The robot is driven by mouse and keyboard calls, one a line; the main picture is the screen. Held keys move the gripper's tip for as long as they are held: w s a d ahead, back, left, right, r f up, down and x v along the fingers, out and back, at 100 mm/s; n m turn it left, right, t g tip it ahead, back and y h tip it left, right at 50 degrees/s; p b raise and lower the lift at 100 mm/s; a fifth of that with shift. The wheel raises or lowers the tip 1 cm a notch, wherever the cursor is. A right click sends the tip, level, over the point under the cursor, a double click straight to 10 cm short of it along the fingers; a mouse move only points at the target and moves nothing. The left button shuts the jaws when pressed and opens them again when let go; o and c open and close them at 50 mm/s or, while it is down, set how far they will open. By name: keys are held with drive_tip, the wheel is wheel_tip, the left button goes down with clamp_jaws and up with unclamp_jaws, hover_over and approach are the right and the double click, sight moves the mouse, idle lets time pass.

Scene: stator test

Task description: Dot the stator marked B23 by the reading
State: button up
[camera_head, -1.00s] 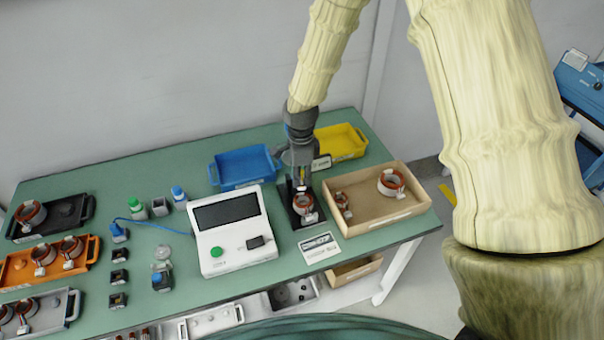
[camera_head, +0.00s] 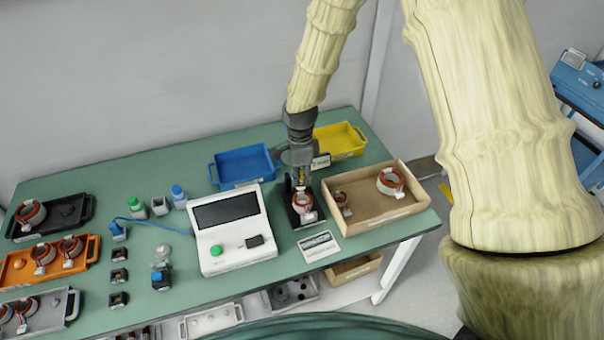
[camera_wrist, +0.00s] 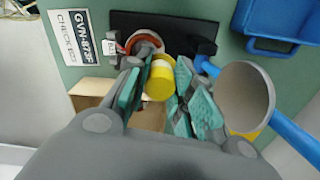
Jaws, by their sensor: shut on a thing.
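A copper-and-white stator (camera_head: 303,203) sits in a black stand (camera_head: 307,221) right of the tester. It also shows in the wrist view (camera_wrist: 145,40), with a white tag (camera_wrist: 117,47) whose marking I cannot read. My gripper (camera_head: 300,180) points down just above this stator. In the wrist view my gripper (camera_wrist: 155,90) is shut on a yellow cylindrical thing (camera_wrist: 160,82), whose far end is close to the stator. I cannot tell whether they touch. The tester (camera_head: 229,228) has a dark screen (camera_head: 226,210) with no visible reading, and a green button.
A cardboard-coloured box (camera_head: 372,219) with stators stands close right. Blue (camera_head: 243,182) and yellow (camera_head: 353,153) trays lie behind. Black (camera_head: 22,236), orange (camera_head: 20,277) and grey (camera_head: 45,324) stator trays are left. Small bottles stand between. A sign (camera_head: 320,246) lies in front of the stand.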

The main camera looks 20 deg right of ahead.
drive_tip(key=shift+f, duration=0.45)
idle(0.5)
drive_tip(key=shift+r, duration=0.1)
drive_tip(key=shift+r+p, duration=1.9)
drive_tip(key=shift+r, duration=1.05)
